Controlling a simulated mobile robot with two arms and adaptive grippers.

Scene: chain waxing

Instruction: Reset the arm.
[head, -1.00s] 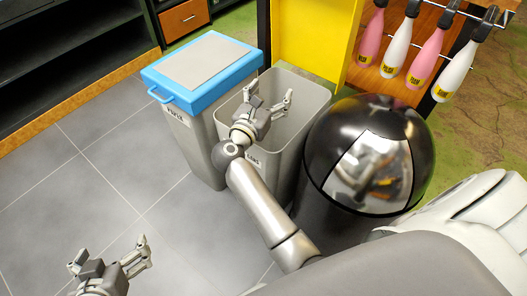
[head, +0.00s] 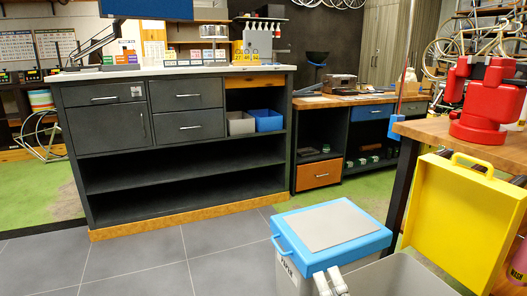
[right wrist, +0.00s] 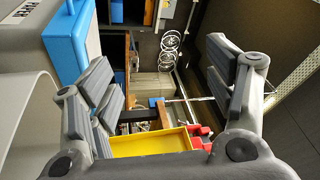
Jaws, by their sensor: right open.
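The tips of my right gripper (head: 331,282) show at the bottom edge of the head view, beside the blue-lidded bin (head: 330,230) and in front of the open grey bin (head: 402,277). In the right wrist view its two fingers (right wrist: 165,95) stand wide apart with nothing between them. The blue lid (right wrist: 68,38) shows at upper left there. The rest of my right arm is out of the head view. My left gripper is in neither current view.
A yellow panel with a handle (head: 465,215) and a red machine (head: 484,100) are at the right by a wooden-topped table (head: 455,137). A dark cabinet (head: 115,128) stands ahead. The grey tiled floor (head: 140,262) at lower left is clear.

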